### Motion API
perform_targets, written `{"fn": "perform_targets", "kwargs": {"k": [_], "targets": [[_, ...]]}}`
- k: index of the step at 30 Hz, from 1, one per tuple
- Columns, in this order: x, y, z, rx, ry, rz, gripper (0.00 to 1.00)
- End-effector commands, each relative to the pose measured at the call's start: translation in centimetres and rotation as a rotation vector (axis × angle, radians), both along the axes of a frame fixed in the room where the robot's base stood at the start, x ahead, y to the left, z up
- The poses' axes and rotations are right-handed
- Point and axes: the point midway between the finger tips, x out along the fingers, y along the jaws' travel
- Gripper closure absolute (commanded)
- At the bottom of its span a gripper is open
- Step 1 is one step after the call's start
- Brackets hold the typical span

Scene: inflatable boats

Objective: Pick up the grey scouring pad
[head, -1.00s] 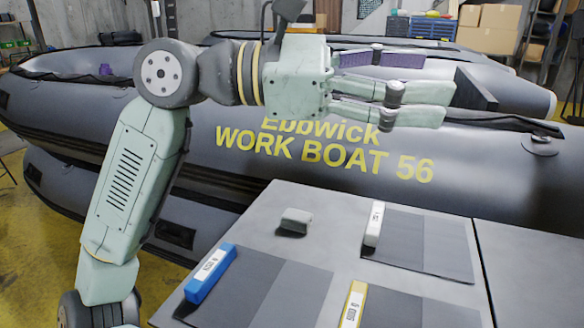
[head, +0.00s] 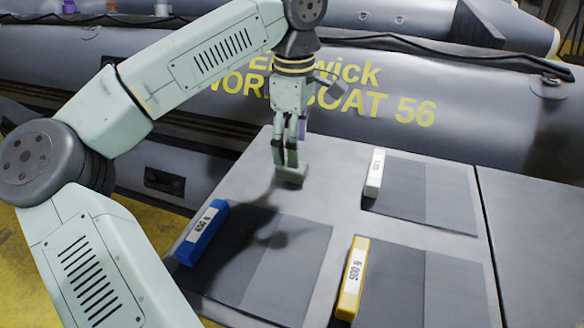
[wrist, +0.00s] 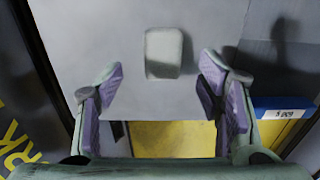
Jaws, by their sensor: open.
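The grey scouring pad (wrist: 164,52) is a small rounded block lying on the grey table top. In the wrist view it sits just ahead of and between the fingertips of my gripper (wrist: 162,72), with nothing touching it that I can see. My gripper is open, its purple-lined fingers spread to either side. In the head view my gripper (head: 285,152) points down over the pad (head: 294,173), and the fingers hide much of it. The remaining height between fingertips and pad is hard to judge.
A blue labelled bar (head: 203,233), a yellow one (head: 353,278) and a white one (head: 374,172) each lie at the left edge of a dark mat. A grey boat (head: 450,110) stands behind the table. Bare table surrounds the pad.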

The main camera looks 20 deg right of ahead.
Motion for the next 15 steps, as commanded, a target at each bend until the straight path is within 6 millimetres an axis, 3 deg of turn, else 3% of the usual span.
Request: {"fn": "perform_targets", "kwargs": {"k": [10, 15], "targets": [[-0.2, 0.4, -4.3, -0.001, 0.002, -0.001, 0.39], [-0.2, 0.4, -5.3, -0.001, 0.0, 0.0, 0.39]]}}
